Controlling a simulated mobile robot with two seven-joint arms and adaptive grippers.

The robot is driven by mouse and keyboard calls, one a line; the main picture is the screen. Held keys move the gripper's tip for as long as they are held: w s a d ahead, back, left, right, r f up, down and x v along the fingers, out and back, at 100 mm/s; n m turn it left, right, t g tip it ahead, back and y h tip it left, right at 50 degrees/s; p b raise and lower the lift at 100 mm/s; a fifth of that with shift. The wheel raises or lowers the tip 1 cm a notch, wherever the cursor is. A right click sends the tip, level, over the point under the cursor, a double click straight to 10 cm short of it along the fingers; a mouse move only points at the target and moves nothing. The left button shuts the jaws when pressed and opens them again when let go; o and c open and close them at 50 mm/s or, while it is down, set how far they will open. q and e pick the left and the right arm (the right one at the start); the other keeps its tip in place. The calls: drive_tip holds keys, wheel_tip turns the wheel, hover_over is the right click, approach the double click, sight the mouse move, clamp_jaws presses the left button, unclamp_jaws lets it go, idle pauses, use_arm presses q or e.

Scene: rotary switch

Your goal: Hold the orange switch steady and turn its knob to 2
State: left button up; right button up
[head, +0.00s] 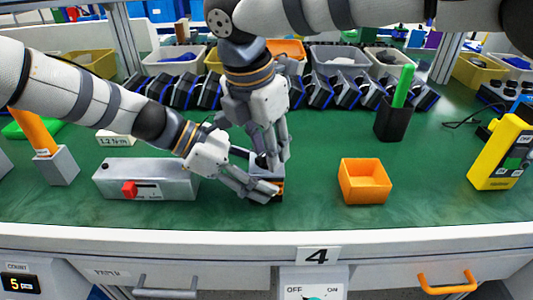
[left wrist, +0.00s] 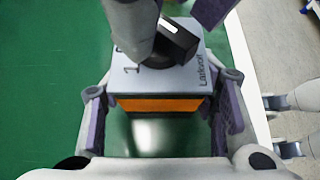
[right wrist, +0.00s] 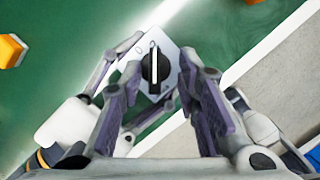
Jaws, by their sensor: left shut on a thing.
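The orange switch (head: 276,188) stands on the green table, mostly hidden by my grippers in the head view. The left wrist view shows its grey top and orange base (left wrist: 160,104). My left gripper (head: 260,186) is shut on the switch body, with one finger on each side. The black knob (right wrist: 153,66) with a white pointer line is on top. My right gripper (right wrist: 155,95) points down from above, its fingers apart on either side of the knob with gaps visible. The number the pointer faces is not readable.
A grey box with a red knob (head: 150,178) stands left of the switch. An orange open bin (head: 364,181) and a black holder with a green stick (head: 393,120) are to the right. A yellow meter (head: 499,155) stands farther right. The table's front edge is close.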

use_arm(q)
drive_tip(key=shift+f, duration=0.15)
use_arm(e)
drive_tip(key=shift+w+d+v, duration=0.1)
drive_tip(key=shift+w+v, duration=0.05)
drive_tip(key=shift+v, duration=0.6)
drive_tip(key=shift+w+d+v, duration=0.1)
drive_tip(key=shift+d+v, duration=0.05)
drive_tip(key=shift+v, duration=0.6)
drive_tip(key=shift+w+d+v, duration=0.1)
drive_tip(key=shift+w+v, duration=0.05)
drive_tip(key=shift+v, duration=0.65)
use_arm(q)
drive_tip(key=o, duration=1.2)
use_arm(e)
drive_tip(key=shift+r, duration=0.1)
use_arm(q)
drive_tip(key=shift+o, duration=0.2)
drive_tip(key=v, duration=1.2)
